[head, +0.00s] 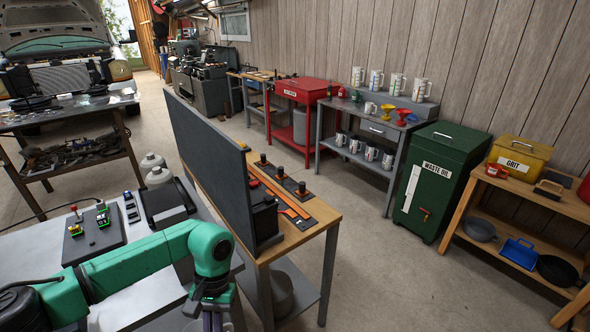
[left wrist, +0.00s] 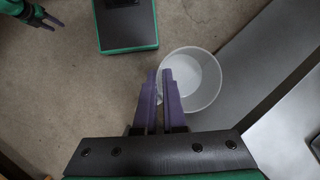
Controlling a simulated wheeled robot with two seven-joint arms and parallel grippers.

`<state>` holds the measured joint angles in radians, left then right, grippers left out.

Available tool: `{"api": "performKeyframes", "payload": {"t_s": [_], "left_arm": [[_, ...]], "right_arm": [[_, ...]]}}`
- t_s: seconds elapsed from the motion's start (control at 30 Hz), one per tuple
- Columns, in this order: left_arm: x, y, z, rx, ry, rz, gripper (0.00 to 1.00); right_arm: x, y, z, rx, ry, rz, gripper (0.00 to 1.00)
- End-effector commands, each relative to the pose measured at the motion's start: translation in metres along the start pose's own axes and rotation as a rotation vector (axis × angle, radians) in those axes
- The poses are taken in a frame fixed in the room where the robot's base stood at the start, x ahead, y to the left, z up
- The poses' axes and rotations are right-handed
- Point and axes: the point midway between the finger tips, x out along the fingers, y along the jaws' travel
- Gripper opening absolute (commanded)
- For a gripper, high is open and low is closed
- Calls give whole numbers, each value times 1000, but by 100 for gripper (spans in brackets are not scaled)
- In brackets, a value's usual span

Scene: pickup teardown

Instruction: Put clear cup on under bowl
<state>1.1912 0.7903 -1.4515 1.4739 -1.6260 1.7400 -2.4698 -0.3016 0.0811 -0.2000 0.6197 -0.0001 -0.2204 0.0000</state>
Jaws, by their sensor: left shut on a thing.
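The clear cup (left wrist: 207,83) is a translucent, whitish round vessel, seen from above in the left wrist view. My left gripper (left wrist: 160,77) is shut on its near-left wall, and the cup hangs to the right of the purple fingers above the floor. In the head view my left gripper (head: 214,320) is at the bottom edge, where the cup is mostly cut off. My right gripper (left wrist: 46,21) shows small at the top left of the left wrist view; its jaw opening is unclear. I cannot clearly identify the bowl in either view.
A wooden-topped bench (head: 316,211) with a dark upright panel (head: 212,150) stands just ahead of my left arm. A grey worktable (head: 35,285) is at left. Mugs and funnels are on a grey table (head: 345,107); pans are on the right shelf (head: 515,225). Open floor lies between.

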Motion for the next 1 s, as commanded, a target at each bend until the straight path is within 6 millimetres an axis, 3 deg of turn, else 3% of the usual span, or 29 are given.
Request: {"api": "performKeyframes", "payload": {"t_s": [0.1, 0.33, 1.0], "left_arm": [[34, 2, -14, -2, -1, 1, 0], [69, 4, -29, -4, 0, 2, 0], [67, 4, -28, -5, -1, 2, 0]], "right_arm": [[36, 0, 2, 0, 2, 0, 50], [75, -1, 5, 0, 2, 0, 50], [73, -2, 5, 1, 2, -1, 50]]}}
